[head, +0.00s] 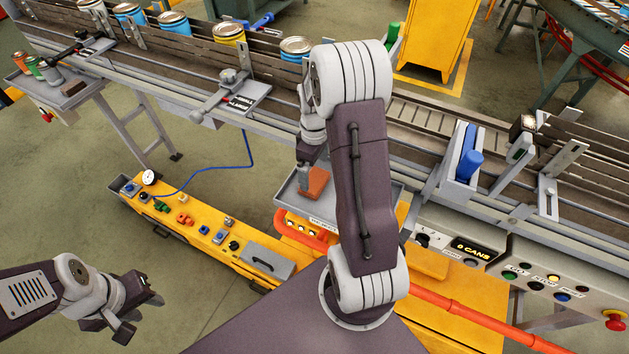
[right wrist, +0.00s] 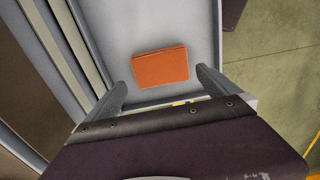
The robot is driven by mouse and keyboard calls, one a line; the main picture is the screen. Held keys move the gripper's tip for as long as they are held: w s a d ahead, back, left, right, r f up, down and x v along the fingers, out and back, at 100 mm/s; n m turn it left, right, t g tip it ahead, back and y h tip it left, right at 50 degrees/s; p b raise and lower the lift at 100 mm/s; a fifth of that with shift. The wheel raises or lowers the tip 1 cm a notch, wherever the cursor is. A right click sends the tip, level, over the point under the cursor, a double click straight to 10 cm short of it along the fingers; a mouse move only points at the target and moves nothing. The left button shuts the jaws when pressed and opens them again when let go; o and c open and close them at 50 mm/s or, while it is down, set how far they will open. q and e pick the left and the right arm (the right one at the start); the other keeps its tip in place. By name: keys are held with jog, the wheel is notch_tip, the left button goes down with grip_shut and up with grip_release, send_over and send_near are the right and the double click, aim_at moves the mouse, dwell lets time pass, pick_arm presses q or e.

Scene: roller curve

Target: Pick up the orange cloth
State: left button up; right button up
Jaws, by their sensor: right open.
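The orange cloth (head: 314,181) is a small folded rectangle lying on a grey tray (head: 291,205) beside the conveyor. In the right wrist view the cloth (right wrist: 160,67) lies flat on the bare tray floor (right wrist: 190,22). My right gripper (head: 304,182) is over the tray, close to the cloth. In the right wrist view its two fingers (right wrist: 160,90) are apart, with the cloth ahead of and between them, and nothing is held. My left gripper (head: 143,308) hangs over the floor at lower left, away from the cloth; its jaw gap is unclear.
The conveyor (head: 420,140) runs behind the tray, with several cans (head: 229,33) upstream. A yellow bench (head: 190,226) with small parts stands left of the tray. A control panel (head: 540,280) with buttons is at right. Open floor (head: 70,200) lies at left.

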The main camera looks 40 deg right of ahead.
aim_at(314, 179)
notch_tip(314, 179, down, 4)
jog(key=shift+s+p, duration=0.15)
jog(key=shift+p, duration=0.2)
jog(key=shift+f, duration=0.15)
jog(key=c, duration=1.1)
notch_tip(314, 179, up, 10)
jog(key=shift+r+b, duration=0.1)
jog(key=shift+b, duration=0.45)
